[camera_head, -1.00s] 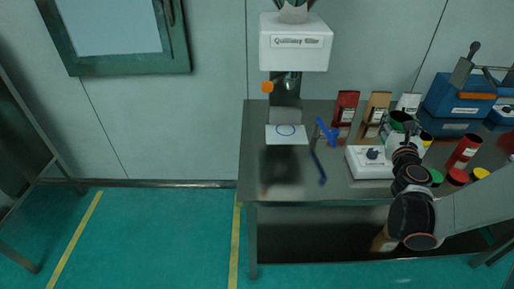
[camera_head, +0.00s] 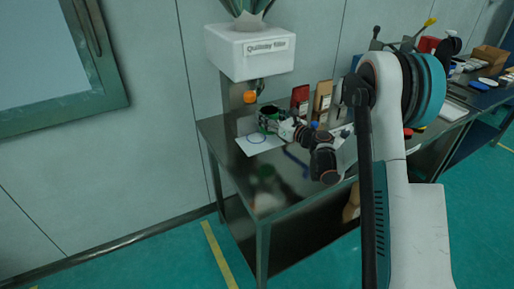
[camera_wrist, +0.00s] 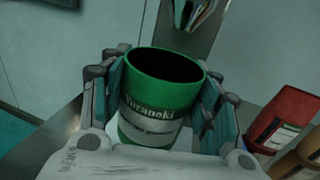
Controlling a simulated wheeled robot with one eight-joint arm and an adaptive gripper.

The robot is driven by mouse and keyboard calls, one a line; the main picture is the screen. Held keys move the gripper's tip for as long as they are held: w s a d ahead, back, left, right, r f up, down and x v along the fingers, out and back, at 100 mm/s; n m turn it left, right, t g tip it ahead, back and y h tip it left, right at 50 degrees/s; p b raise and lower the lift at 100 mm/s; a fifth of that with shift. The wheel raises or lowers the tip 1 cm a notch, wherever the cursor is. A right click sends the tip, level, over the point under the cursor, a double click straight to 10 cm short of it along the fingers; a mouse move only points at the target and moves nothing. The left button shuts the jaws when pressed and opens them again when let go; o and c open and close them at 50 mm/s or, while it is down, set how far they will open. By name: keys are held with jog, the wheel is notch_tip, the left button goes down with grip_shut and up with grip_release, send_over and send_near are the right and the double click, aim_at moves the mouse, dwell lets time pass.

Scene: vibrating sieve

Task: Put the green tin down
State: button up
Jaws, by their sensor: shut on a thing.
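The green tin (camera_wrist: 160,95) is open-topped, with a silver band and a label, and looks dark inside in the wrist view. My gripper (camera_wrist: 163,78) is shut on it, one finger on each side. In the head view the tin (camera_head: 268,117) is upright at the back left of the table, under the white dispenser machine (camera_head: 250,50). It is over or on the back right part of a white sheet (camera_head: 258,146) with a blue circle. I cannot tell whether its base touches the sheet.
An orange knob (camera_head: 250,97) hangs under the machine, close to the tin. A red packet (camera_head: 300,98) and a tan packet (camera_head: 322,97) stand to the right. The table front (camera_head: 265,200) is mostly clear. My arm hides part of the table's right side.

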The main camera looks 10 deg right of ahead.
jog(key=shift+w+f+y, duration=0.2)
jog(key=shift+f+y, duration=0.1)
jog(key=shift+f, duration=0.05)
notch_tip(320, 180, down, 10)
jog(key=b, duration=0.4)
jog(key=shift+r, duration=0.25)
jog(key=o, duration=1.1)
